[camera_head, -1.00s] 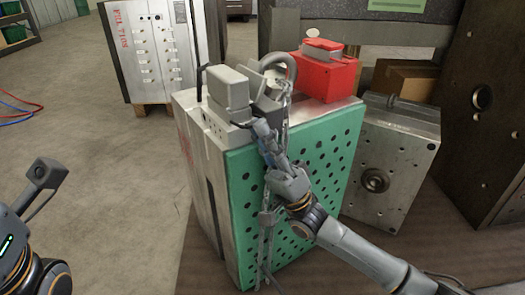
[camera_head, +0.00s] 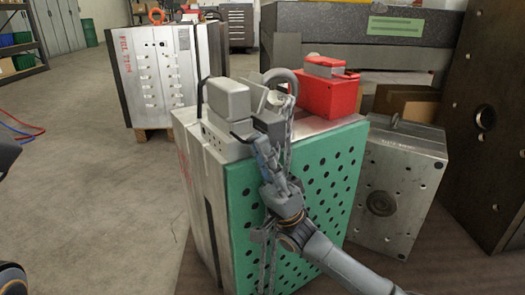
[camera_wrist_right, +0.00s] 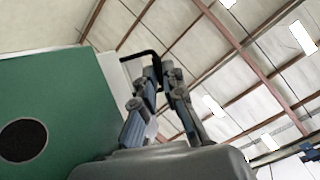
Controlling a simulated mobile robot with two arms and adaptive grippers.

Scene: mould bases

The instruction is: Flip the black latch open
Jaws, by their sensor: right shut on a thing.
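The mould base with a green perforated face (camera_head: 300,190) stands in front of me. On its top left is a grey connector housing (camera_head: 226,102) with a raised grey cover (camera_head: 254,92) beside it. The black latch (camera_head: 240,138) is a thin bent lever at the housing's side; it also shows in the right wrist view (camera_wrist_right: 140,54), between the fingertips. My right gripper (camera_head: 258,143), also in the right wrist view (camera_wrist_right: 152,75), points upward along the green face and is shut on the latch. My left gripper is out of view; only parts of my left arm show at the left edge.
A red box (camera_head: 328,95) and a lifting ring (camera_head: 281,76) are on top of the mould base. A chain (camera_head: 288,130) hangs close to my right gripper. Another mould block (camera_head: 395,185) stands right. Open floor (camera_head: 100,210) lies left.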

